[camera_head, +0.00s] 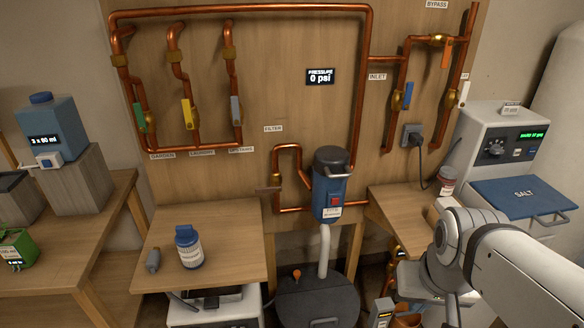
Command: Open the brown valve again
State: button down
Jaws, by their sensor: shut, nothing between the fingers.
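The brown valve handle (268,190) is on the copper pipe left of the blue filter housing, under the FILTER label. The handle lies roughly level, across the upright pipe. My arm (470,245) reaches in from the right edge and bends down at the bottom right, to the right of the filter and well apart from the brown valve. My gripper's fingers do not show; the end of the arm runs down toward the bottom edge.
The pressure display (320,76) reads 0 psi. Green, yellow and grey handles (188,114) are at left on the board; an orange handle (446,54) is at upper right. The blue filter (331,185) stands right of the brown valve. A wooden table (220,240) with bottles is below left.

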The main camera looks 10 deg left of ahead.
aim_at(277, 189)
jog(key=i, duration=0.9)
